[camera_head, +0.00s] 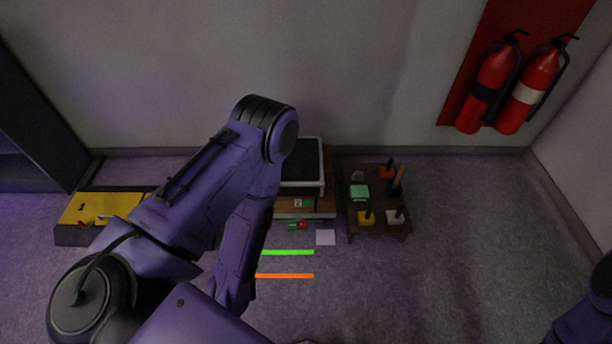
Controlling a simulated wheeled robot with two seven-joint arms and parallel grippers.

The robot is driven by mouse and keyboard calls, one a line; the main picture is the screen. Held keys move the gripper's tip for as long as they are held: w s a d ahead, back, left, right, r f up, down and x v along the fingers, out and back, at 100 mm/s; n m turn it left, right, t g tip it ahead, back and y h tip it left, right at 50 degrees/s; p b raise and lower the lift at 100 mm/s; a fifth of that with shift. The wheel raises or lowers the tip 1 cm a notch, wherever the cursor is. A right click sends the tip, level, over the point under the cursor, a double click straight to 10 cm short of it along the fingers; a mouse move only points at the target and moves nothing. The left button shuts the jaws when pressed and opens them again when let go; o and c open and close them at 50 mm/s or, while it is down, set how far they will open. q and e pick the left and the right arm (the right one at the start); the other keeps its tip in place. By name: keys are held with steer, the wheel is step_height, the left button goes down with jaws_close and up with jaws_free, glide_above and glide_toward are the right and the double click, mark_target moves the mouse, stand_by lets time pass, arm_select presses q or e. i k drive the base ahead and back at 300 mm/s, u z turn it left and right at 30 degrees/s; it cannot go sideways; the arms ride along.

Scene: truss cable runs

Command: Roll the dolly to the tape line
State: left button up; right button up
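A low wooden platform (322,208), which looks like the dolly, stands near the back wall, partly hidden behind my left arm. A light-rimmed box with a dark top (303,160) rests on it, and a green label with a 2 (302,203) shows at its front. A green tape line (290,252) lies on the floor in front of the platform. An orange tape line (287,276) lies nearer to me. My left arm crosses the middle, with its forearm bent down beside the lines; its gripper is out of sight. Only a piece of my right arm shows at lower right.
A small brown table (379,232) with several small items stands just right of the platform. A yellow-topped box (75,237) is at left by a dark cabinet (30,120). A pale square (325,237) lies on the floor. Two fire extinguishers (489,88) hang at right. Floor at right is clear.

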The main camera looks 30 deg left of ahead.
mark_target(307, 190)
steer(key=u, duration=0.35)
steer(key=i, duration=0.9)
steer(key=u, duration=0.75)
